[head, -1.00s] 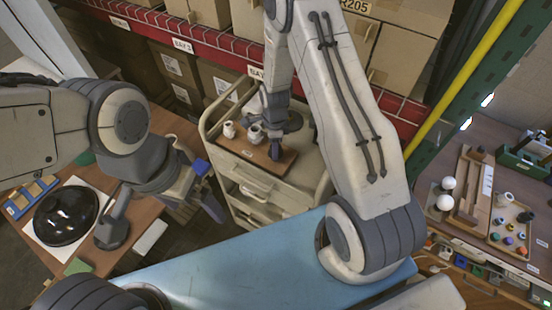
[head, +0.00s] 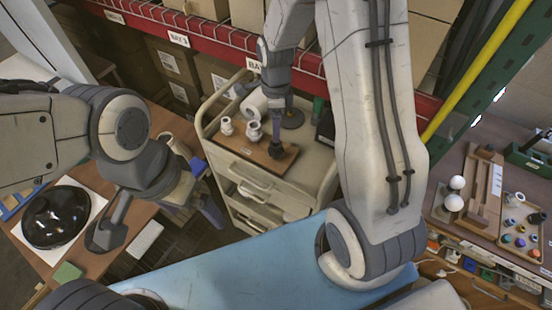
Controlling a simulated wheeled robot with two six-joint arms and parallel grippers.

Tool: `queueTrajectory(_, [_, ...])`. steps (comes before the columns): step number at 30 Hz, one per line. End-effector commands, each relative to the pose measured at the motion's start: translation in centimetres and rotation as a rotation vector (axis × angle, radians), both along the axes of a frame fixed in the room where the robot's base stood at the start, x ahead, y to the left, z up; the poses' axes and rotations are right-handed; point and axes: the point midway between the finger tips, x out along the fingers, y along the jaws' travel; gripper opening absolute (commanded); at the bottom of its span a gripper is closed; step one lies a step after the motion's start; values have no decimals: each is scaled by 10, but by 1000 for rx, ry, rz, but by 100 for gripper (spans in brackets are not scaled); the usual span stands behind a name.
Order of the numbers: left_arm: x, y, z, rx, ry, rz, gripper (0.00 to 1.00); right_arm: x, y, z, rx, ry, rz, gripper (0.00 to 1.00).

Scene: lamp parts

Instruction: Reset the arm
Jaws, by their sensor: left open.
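My left gripper (head: 197,199) hangs open and empty between the left table and the cart, its fingers partly seen edge-on. A glossy black dome (head: 57,216) lies on a white sheet on the left table.
The beige cart (head: 285,197) with drawers stands below the red rack beam (head: 185,38). A white cylinder (head: 254,103) is at the cart's back. A right table holds two white balls (head: 455,192) and a tray of small parts (head: 520,228). A blue surface (head: 235,270) lies in front.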

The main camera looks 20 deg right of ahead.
Motion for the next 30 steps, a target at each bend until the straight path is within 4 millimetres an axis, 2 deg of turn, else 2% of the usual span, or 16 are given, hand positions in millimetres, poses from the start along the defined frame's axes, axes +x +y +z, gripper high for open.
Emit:
queueTrajectory(6, [0,0,-4,0,0,-1,100,0,0,12,0,-2,1,80])
queueTrajectory(11, [0,0,-4,0,0,-1,100,0,1,13,0,-2,5,80])
queueTrajectory(14, [0,0,-9,0,0,0,100,-4,9,14,1,-5,70,80])
queueTrajectory(17, [0,0,-21,0,0,0,100,-16,29,15,3,-11,250,80])
queueTrajectory(20, [0,0,-38,0,0,1,100,-38,57,19,5,-20,533,80])
queueTrajectory(24, [0,0,-62,0,0,3,100,-79,94,22,9,-34,985,80])
queueTrajectory(30, [0,0,-93,0,0,5,100,-146,127,17,14,-61,1629,80])
